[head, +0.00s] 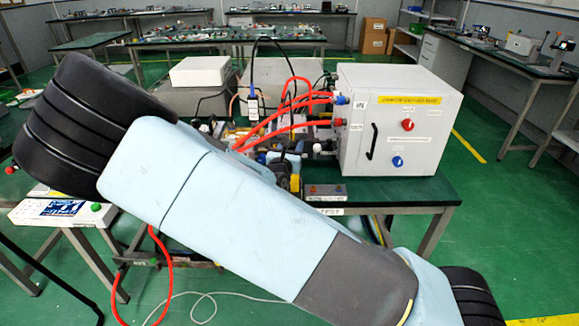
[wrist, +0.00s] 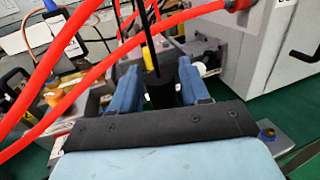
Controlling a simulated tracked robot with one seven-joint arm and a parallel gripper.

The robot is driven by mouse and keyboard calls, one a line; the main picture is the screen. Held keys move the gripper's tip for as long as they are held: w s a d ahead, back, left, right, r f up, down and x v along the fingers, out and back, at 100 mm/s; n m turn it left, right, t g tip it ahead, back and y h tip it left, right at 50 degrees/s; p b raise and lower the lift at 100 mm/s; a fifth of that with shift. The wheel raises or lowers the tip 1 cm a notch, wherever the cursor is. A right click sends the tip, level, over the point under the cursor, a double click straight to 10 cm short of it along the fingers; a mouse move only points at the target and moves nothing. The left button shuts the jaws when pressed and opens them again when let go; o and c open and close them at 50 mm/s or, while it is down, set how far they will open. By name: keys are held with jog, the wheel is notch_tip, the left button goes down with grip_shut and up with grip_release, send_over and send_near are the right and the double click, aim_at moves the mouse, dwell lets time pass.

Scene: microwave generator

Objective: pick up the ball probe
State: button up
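My gripper (wrist: 162,78) shows in the wrist view as two blue fingers set well apart. A dark upright rod-like thing (wrist: 160,92) stands between the fingers, with thin black stems rising above it. It may be the ball probe, but no ball end can be made out. I see no clear contact between it and the fingers. In the head view my light-blue arm crosses the front of the bench, and a small part of my gripper (head: 288,162) shows among the equipment. The arm hides what lies below and behind it.
A white generator box (head: 392,150) with red and blue knobs stands at the right of the green bench (head: 425,192). Thick red cables (wrist: 105,75) pass close to my gripper on the left and above. A grey metal block (head: 325,192) lies at the bench's front edge.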

grip_shut()
dwell(0.5)
